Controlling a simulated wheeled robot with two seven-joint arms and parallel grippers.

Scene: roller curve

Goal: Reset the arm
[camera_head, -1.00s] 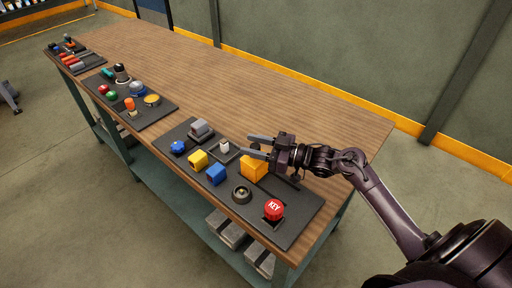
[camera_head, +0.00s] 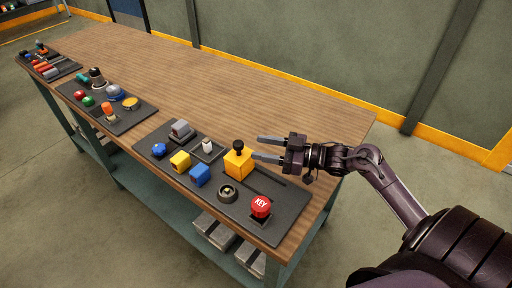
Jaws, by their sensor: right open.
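My right gripper (camera_head: 268,148) is open and empty. It is above the near right part of the table, just right of the yellow block with a black knob (camera_head: 238,159). Its two fingers point left, apart from each other. My right arm (camera_head: 380,172) comes in from the right edge, bent at the elbow. My left gripper is not in view.
The wooden table (camera_head: 225,80) carries a dark panel (camera_head: 273,222) with a red KEY button (camera_head: 261,206), a blue block (camera_head: 200,175) and a yellow block (camera_head: 180,161). Further panels (camera_head: 136,119) stand to the left. The table's back half is clear.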

